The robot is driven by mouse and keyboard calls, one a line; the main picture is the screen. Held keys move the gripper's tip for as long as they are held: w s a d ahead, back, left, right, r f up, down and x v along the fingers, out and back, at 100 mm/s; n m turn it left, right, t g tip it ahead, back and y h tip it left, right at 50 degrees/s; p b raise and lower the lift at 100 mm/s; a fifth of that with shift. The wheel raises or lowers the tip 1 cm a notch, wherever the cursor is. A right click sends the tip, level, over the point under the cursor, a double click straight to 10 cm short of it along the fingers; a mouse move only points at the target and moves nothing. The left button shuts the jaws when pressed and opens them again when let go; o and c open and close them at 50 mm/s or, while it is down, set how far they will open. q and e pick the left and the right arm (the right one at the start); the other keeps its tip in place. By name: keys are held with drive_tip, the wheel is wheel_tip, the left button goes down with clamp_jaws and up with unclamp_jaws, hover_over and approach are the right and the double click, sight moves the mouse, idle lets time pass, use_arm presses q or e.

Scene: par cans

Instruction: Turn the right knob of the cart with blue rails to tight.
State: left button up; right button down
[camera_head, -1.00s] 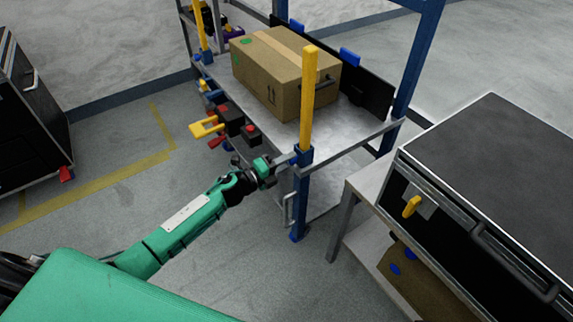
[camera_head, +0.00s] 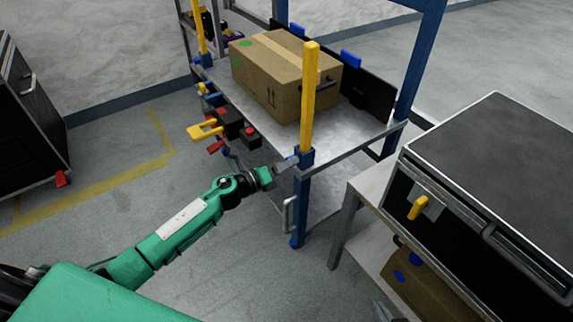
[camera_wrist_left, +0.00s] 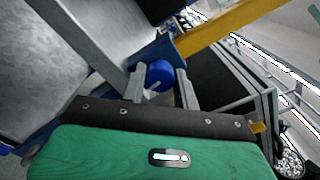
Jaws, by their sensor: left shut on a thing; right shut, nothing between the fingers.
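The cart with blue rails (camera_head: 297,215) stands in the middle of the head view, with a yellow post (camera_head: 309,100) rising from a blue bracket at its near right corner. My left gripper (camera_head: 291,162) is at that bracket. In the left wrist view, a round blue knob (camera_wrist_left: 160,74) sits between the two grey fingers of my left gripper (camera_wrist_left: 160,84), which is shut on it. The knob's tightness cannot be told. In the head view, the fingers hide most of the knob. My right gripper (camera_head: 384,311) just shows at the bottom edge, shut and empty.
A cardboard box (camera_head: 275,80) stands on the cart's metal deck. Red, black and yellow fittings (camera_head: 228,125) line its near left edge. A large black case (camera_head: 500,170) on a second cart stands close at right. Open floor lies left.

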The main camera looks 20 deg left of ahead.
use_arm(q)
drive_tip(key=shift+f, duration=0.15)
drive_tip(key=o, duration=1)
drive_tip(key=shift+s, duration=0.1)
drive_tip(key=v, duration=1.3)
drive_tip(key=shift+s+a, duration=0.25)
